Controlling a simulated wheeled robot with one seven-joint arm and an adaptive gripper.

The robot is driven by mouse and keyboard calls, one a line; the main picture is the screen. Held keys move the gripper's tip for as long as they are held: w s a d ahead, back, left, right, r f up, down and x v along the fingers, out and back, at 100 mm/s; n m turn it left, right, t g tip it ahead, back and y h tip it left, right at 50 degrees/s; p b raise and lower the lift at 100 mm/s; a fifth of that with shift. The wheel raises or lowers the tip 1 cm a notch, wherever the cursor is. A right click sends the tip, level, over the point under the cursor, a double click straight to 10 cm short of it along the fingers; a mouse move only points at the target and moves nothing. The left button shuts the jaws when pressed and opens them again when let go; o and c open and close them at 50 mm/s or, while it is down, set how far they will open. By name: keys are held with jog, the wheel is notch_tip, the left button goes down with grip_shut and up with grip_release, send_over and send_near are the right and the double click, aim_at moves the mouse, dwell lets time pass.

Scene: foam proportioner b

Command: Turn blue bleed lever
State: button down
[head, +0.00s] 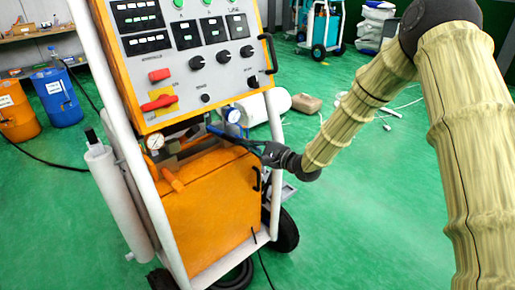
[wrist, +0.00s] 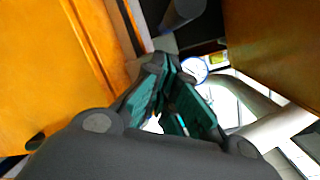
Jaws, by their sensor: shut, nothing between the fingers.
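The blue bleed lever (head: 217,130) shows as a thin blue bar in the head view, below the control panel and left of a round gauge (head: 233,115). My gripper (head: 250,145) comes in from the right, with its fingers close to the lever's right end. Whether they touch it I cannot tell. In the wrist view my gripper (wrist: 168,66) is shut and empty, with teal pads on its fingers. The gauge (wrist: 195,69) shows just beyond the fingertips. I cannot make out the lever in the wrist view.
The orange cabinet (head: 212,208) stands below the gripper, and the control panel (head: 190,55) is above. White frame tubes (head: 118,120) flank the machine. A red-handled switch (head: 158,103) sits on the panel.

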jog(key=shift+s+a+r, duration=0.5)
jog(key=shift+a+r, duration=0.1)
jog(key=shift+a, duration=0.2)
jog(key=shift+d+r+p, duration=0.1)
jog(key=shift+r+p, duration=0.1)
jog(key=shift+p, duration=0.1)
jog(key=shift+r+p, duration=0.25)
jog(key=shift+p, duration=0.5)
